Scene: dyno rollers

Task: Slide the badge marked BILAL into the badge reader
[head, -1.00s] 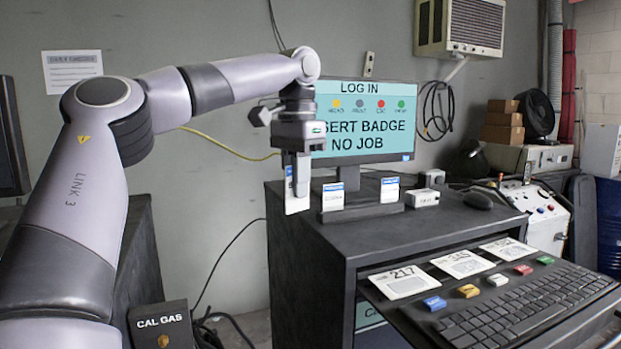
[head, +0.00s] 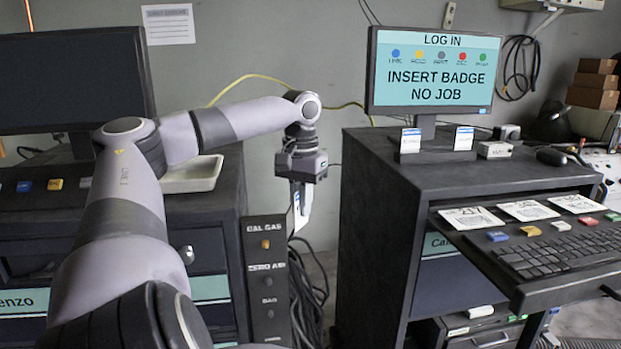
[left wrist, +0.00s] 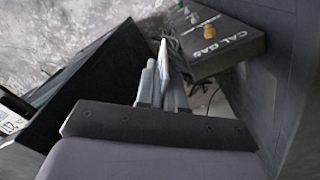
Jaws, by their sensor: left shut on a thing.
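My left gripper (head: 301,198) is shut on a white badge with a blue band (head: 298,218). It holds the badge hanging down over the gap between the two cabinets. The name on this badge cannot be read. In the left wrist view the badge shows as a thin pale edge (left wrist: 163,60) between the fingers (left wrist: 162,92). Two other badges, left (head: 411,140) and right (head: 463,138), stand in a dark rack below the right monitor (head: 432,72), which reads INSERT BADGE, NO JOB. I cannot make out for certain which thing is the badge reader. My right gripper is out of view.
A CAL GAS box (head: 267,285) with knobs stands below the gripper, with black cables beside it. The left cabinet carries a dark monitor (head: 72,82) and a pale tray (head: 193,174). A keyboard (head: 560,250) and numbered cards lie on the right cabinet's pulled-out shelf.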

